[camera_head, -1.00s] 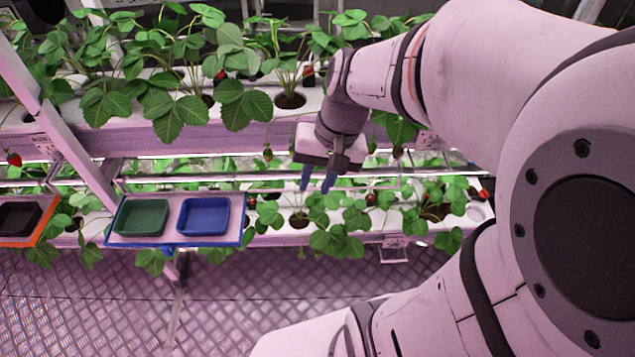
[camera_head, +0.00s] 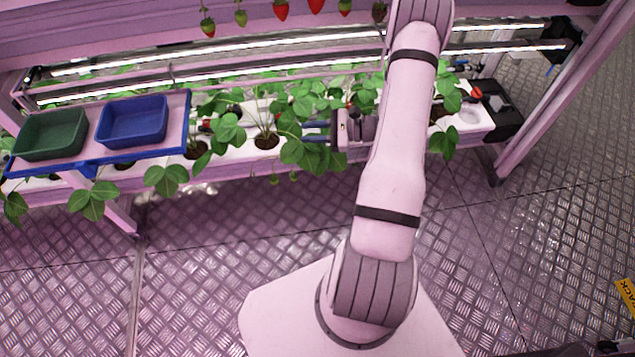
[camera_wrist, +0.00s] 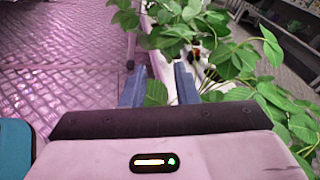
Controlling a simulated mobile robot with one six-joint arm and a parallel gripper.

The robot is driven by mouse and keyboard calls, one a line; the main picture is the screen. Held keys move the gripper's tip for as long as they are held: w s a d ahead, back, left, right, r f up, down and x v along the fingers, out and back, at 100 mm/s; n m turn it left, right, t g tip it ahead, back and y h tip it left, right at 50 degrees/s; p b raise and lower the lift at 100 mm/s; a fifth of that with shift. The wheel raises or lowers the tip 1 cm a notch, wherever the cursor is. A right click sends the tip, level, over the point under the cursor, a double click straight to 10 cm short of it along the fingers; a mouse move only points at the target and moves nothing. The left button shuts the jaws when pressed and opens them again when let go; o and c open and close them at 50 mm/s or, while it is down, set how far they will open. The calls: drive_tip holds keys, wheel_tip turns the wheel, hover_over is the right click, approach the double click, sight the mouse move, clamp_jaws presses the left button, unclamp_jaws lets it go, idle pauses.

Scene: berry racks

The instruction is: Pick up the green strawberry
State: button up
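Small green strawberries (camera_head: 275,180) hang below the leaves at the front edge of the lower white planter (camera_head: 232,168). They are left of and below my gripper (camera_head: 307,131), apart from it. Another green strawberry (camera_head: 240,18) hangs with red ones at the top edge of the head view. I cannot tell which green one the task means. My gripper points left among the lower plants, and leaves partly hide its blue fingers. In the wrist view, the fingers (camera_wrist: 159,70) are apart, with a green leaf (camera_wrist: 156,93) showing between them. No green strawberry is clear in the wrist view.
A green bin (camera_head: 50,135) and a blue bin (camera_head: 132,122) stand on a blue-edged tray (camera_head: 178,140) at left. Strawberry plants (camera_head: 305,152) crowd around the gripper. A red berry (camera_head: 476,93) is at right. A rack post (camera_head: 545,110) stands further right. The metal floor in front is clear.

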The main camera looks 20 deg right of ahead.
drive_tip(key=d+f+m+t+h+b, duration=0.1)
drive_tip(key=d+f+m+t+b, duration=0.35)
drive_tip(key=f, duration=0.95)
drive_tip(key=m+t+h+b, duration=0.4)
drive_tip(key=m+h, duration=0.1)
drive_tip(key=m, duration=0.1)
approach(317, 169)
drive_tip(key=w, duration=0.1)
drive_tip(key=shift+g, duration=0.25)
drive_tip(key=b+x, duration=0.2)
drive_tip(key=x, duration=0.4)
drive_tip(key=shift+a+r, duration=0.1)
drive_tip(key=shift+a, duration=0.15)
drive_tip(key=shift+w+a+r, duration=0.1)
drive_tip(key=shift+w+a, duration=0.05)
drive_tip(key=shift+w, duration=0.15)
clamp_jaws()
